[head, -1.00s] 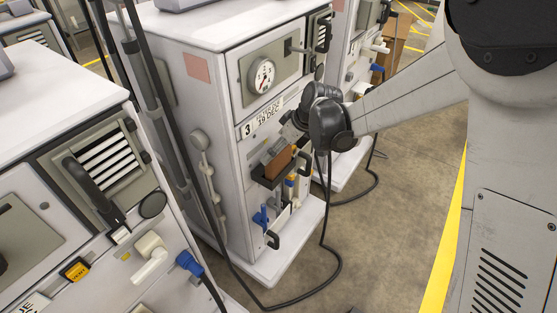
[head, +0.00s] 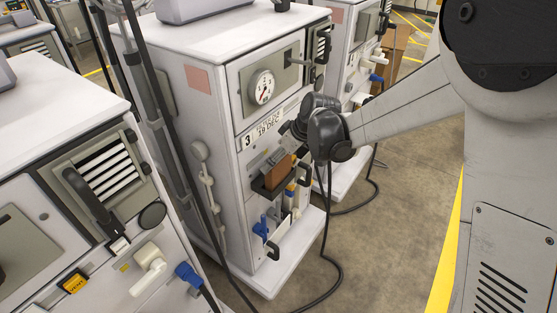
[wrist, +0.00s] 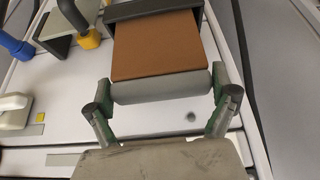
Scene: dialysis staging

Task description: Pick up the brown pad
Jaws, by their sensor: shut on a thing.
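The brown pad (head: 279,172) sits in a dark holder (head: 266,191) on the front of the white machine marked 3. In the wrist view the flat brown pad (wrist: 158,45) fills the top middle, its far end inside the dark holder (wrist: 150,8). A grey rounded strip (wrist: 160,88) runs along its near edge. My gripper (head: 290,152) is at the pad's upper end. In the wrist view my gripper (wrist: 163,85) has one finger on each side of that near end, shut on the pad. The exact finger contact is hard to see.
Blue and yellow connectors (wrist: 88,38) stand beside the holder. A gauge (head: 262,87) is above it on the machine (head: 215,125). A black cable (head: 325,235) hangs in front. Another machine (head: 75,165) stands at near left. Open floor (head: 390,215) lies to the right.

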